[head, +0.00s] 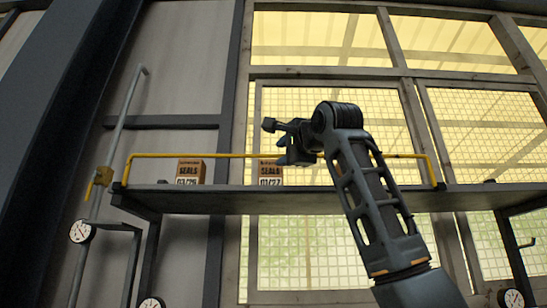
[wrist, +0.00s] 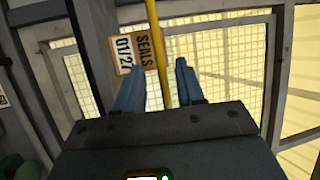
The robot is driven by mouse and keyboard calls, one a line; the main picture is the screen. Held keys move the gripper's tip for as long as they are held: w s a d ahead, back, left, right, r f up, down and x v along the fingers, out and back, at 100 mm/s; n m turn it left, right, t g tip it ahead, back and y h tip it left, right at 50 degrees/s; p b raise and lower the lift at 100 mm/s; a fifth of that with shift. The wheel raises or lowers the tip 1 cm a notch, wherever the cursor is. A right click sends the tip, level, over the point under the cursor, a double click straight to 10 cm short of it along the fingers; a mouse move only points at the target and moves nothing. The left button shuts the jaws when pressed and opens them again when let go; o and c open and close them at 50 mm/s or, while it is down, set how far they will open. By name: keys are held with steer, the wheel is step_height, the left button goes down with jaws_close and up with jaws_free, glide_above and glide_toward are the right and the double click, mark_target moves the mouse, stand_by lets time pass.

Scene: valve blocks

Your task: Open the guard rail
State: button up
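The yellow guard rail (head: 225,156) runs level along the shelf, a little above it, with bent ends coming down near the shelf's left and right ends. My gripper (head: 276,142) is at the middle of the rail, in front of the right seals box. In the wrist view, the rail (wrist: 154,25) passes between my two blue-grey fingers (wrist: 160,66). The fingers are spread, with a visible gap on either side of the rail. Whether the rail lies fully within fingertip depth is hard to tell.
The dark shelf (head: 230,202) carries a seals box marked 03/26 (head: 191,172) and another marked 01/27 (head: 270,173). A pipe with a yellow valve handle (head: 104,176) and a gauge (head: 82,231) stand at left. Mesh windows (head: 480,120) lie behind.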

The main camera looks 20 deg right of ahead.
mark_target(278, 156)
steer(key=p+x, duration=0.2)
steer(key=x, duration=0.4)
steer(key=shift+w, duration=0.2)
steer(key=shift+c, duration=0.5)
jaws_close()
